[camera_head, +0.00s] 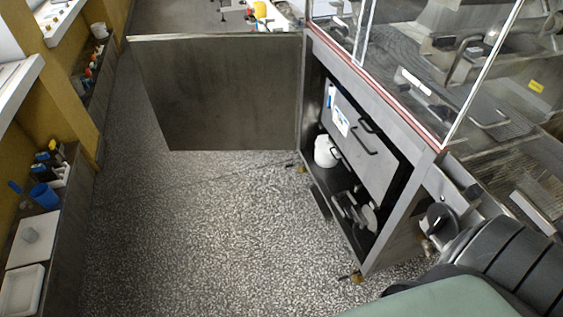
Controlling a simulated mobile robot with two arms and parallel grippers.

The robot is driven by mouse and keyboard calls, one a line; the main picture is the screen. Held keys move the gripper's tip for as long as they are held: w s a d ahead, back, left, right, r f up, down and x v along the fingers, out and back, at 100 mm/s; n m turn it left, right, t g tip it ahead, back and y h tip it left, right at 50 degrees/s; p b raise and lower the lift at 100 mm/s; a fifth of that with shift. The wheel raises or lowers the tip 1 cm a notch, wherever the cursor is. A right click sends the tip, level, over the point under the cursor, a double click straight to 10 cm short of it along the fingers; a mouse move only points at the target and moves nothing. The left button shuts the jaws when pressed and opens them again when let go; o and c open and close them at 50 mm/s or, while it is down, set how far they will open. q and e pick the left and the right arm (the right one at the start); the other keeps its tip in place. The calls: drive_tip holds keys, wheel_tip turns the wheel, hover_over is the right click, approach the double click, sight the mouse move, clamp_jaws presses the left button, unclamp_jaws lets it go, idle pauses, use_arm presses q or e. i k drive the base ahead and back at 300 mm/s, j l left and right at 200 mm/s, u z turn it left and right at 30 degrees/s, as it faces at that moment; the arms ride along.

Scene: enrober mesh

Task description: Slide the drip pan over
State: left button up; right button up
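I cannot tell for certain which part is the drip pan. A steel machine cabinet (403,212) stands right of centre with its door (215,95) swung wide open to the left. Inside, a grey metal panel (375,155) with dark bar handles and a white label fills the upper part. Under the clear guard (478,75) on top, a wire mesh (395,50) and several trays or plates with handles (492,120) show at the upper right. Neither of my grippers is in view.
A white tub (326,152) and metal discs (366,217) sit low in the cabinet. A left-hand shelf bears a blue cup (44,196), bottles and a white tray (22,291). The speckled floor (220,230) between is clear. A dark ribbed form fills the lower right.

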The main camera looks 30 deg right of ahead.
sight(344, 199)
drive_tip(key=i+z, duration=0.3)
drive_tip(key=i, duration=0.2)
drive_tip(key=i+j+z, duration=0.25)
drive_tip(key=i, duration=0.25)
drive_tip(key=i+j+z, duration=0.3)
drive_tip(key=i, duration=0.15)
drive_tip(key=i+j+z, duration=0.15)
drive_tip(key=z, duration=0.3)
drive_tip(key=i+j+z, duration=0.25)
drive_tip(key=z, duration=0.15)
drive_tip(key=i+j+z, duration=0.2)
drive_tip(key=z, duration=0.25)
drive_tip(key=i+j+z, duration=0.1)
drive_tip(key=j+z, duration=0.75)
drive_tip(key=k+j+z, duration=0.1)
drive_tip(key=j+z, duration=0.4)
drive_tip(key=j, duration=0.45)
